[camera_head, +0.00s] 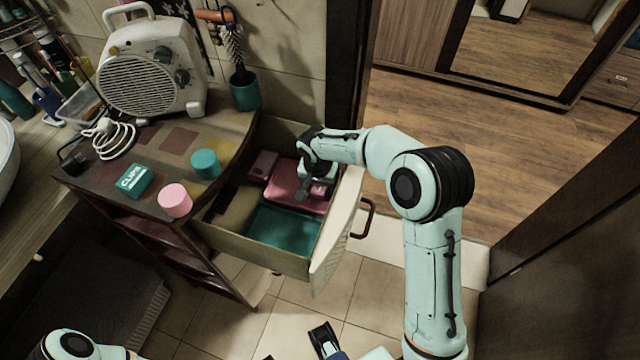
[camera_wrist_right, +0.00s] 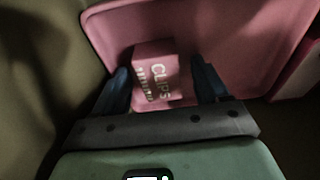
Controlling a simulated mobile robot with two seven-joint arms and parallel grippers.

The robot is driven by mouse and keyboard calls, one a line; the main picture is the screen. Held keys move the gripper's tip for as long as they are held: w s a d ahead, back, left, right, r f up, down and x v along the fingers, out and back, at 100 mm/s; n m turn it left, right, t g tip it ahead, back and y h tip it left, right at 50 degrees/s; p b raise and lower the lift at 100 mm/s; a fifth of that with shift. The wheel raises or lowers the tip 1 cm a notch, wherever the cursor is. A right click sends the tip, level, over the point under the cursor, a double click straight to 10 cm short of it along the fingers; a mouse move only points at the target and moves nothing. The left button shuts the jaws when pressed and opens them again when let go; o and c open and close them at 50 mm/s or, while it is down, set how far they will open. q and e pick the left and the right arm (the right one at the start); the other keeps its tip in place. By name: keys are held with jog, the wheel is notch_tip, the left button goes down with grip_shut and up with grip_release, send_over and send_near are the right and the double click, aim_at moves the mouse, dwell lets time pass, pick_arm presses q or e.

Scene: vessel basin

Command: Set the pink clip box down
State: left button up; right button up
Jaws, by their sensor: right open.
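The pink clip box (camera_wrist_right: 155,75), with white "CLIPS" lettering, rests in a pink tray (camera_wrist_right: 110,22) in the right wrist view. My right gripper (camera_wrist_right: 165,82) is open, with one dark blue finger on each side of the box. In the head view my right gripper (camera_head: 308,190) reaches down into the open drawer over the pink tray (camera_head: 283,183) and mostly hides the box. Part of my left arm shows at the bottom left. Dark parts at the bottom edge may be my left gripper, but its jaws are unclear.
The open drawer (camera_head: 248,256) also holds a teal tray (camera_head: 285,232), a small pink item (camera_head: 263,164) and a dark brush-like item (camera_head: 222,200). On the cabinet top stand a teal clips box (camera_head: 134,181), a pink round container (camera_head: 175,200), a teal one (camera_head: 205,164) and a heater (camera_head: 150,75).

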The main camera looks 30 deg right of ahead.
aim_at(318, 191)
notch_tip(318, 191, up, 12)
jog(key=s+a+p, duration=0.1)
jog(key=shift+a, duration=0.15)
jog(key=shift+s+r, duration=0.1)
dwell(0.5)
